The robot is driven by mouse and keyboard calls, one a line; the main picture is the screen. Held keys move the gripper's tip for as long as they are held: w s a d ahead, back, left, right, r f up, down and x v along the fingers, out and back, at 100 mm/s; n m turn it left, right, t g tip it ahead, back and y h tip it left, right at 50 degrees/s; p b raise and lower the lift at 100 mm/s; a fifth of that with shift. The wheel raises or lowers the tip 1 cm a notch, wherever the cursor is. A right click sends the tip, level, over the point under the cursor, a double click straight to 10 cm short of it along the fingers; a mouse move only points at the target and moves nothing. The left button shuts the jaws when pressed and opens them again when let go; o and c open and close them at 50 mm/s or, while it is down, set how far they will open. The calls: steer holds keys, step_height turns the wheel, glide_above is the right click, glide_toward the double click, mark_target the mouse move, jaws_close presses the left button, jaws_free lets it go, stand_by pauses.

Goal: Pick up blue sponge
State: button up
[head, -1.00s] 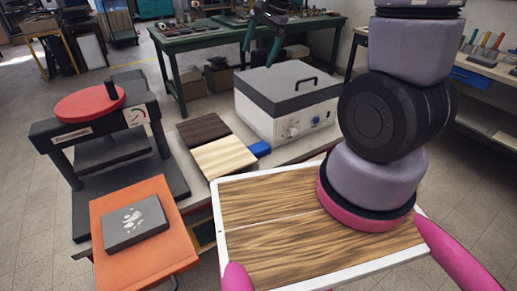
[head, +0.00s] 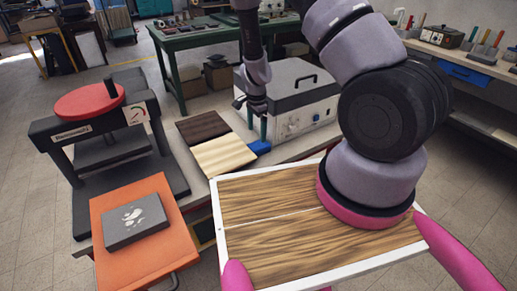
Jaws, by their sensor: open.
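The blue sponge (head: 260,148) is a small flat blue block on the workbench. It lies at the right end of the light wooden board, in front of the white-and-grey box. My gripper (head: 256,126) hangs from my arm above and just behind the sponge in the picture, in front of the white box. Its fingers point down and are apart, with nothing seen between them. A gap shows between the fingertips and the sponge; the exact height is hard to tell.
The white box with a grey lid (head: 298,114) stands close to the sponge. Dark (head: 203,127) and light wooden boards (head: 224,154) lie left of it. A press with a red wheel (head: 90,101) and an orange board bearing a grey block (head: 135,221) are further left.

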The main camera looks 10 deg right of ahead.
mark_target(256, 145)
steer(key=f, duration=0.6)
steer(key=shift+a+f, duration=0.2)
steer(key=shift+f, duration=0.2)
steer(key=c, duration=1.4)
step_height(256, 145, up, 28)
